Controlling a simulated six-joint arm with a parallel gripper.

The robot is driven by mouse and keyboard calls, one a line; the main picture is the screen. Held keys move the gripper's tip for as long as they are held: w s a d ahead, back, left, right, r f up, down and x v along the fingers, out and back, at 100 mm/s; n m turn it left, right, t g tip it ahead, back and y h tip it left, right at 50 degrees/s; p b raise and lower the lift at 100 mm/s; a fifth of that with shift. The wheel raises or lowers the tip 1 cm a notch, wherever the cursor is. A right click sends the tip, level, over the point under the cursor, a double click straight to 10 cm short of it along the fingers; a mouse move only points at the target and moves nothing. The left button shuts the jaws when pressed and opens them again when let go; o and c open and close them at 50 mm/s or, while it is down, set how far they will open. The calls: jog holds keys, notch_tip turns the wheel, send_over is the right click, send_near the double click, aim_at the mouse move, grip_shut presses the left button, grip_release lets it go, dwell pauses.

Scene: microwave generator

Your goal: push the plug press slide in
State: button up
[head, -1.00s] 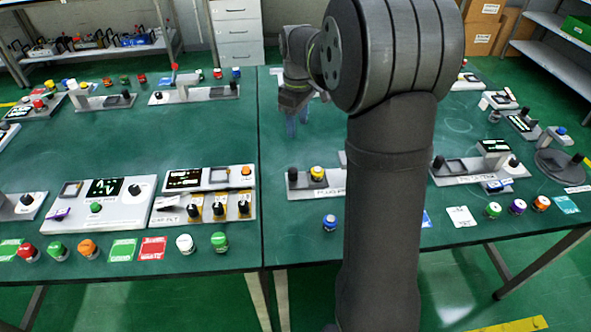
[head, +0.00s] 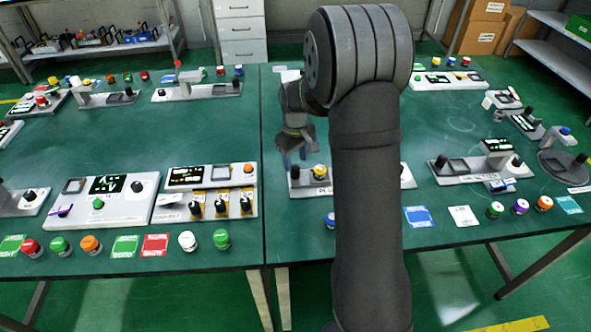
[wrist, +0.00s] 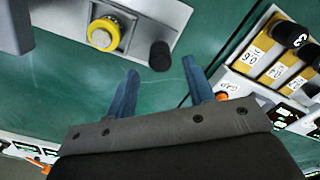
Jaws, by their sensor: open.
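The plug press is a light grey base plate (head: 312,189) on the right-hand table, partly hidden by my arm in the head view. A yellow round plug-like piece (wrist: 104,33) stands in a square frame on it, with a black knob (wrist: 159,56) beside it at the plate's end. I cannot tell for sure which part is the slide. My gripper (wrist: 162,82) is open with nothing between its blue fingers. In the wrist view the knob lies just beyond the fingertips, roughly between their lines; no contact shows. In the head view the fingers are at the plate's left end.
A panel with several black knobs and yellow plates (wrist: 278,52) is to the right in the wrist view. A blue button (head: 330,220) stands in front of the plug press.

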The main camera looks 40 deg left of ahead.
aim_at(296, 168)
notch_tip(296, 168, down, 5)
jog(key=shift+f, duration=0.1)
dwell(0.3)
grip_shut()
